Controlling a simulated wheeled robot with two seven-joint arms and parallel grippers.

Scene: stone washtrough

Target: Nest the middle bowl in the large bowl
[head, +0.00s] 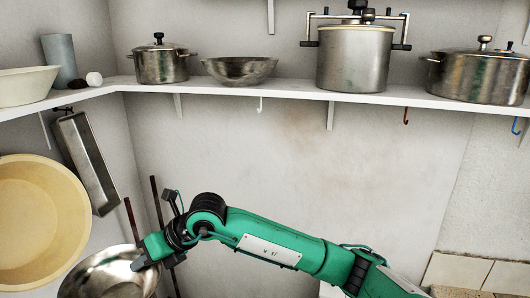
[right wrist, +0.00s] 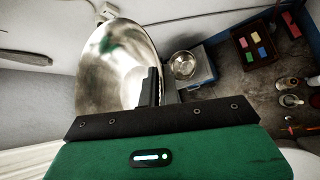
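A shiny metal bowl (head: 112,278) shows at the bottom left of the head view, cut off by the frame edge. It fills much of the upper left of the right wrist view (right wrist: 112,65), tilted. My right gripper (head: 143,262) is at its rim; in the right wrist view the fingers (right wrist: 157,88) look closed on the rim. A smaller metal bowl (right wrist: 184,64) sits on a blue and white stand in the right wrist view. I cannot tell from these frames which one is the middle bowl. My left gripper is not in view.
A white shelf (head: 290,88) along the wall carries lidded pots and a dull metal bowl (head: 240,71). A yellow basin (head: 40,222) and a metal tray (head: 87,160) are on the left. A dark box with coloured blocks (right wrist: 258,44) and small jars lie at the right.

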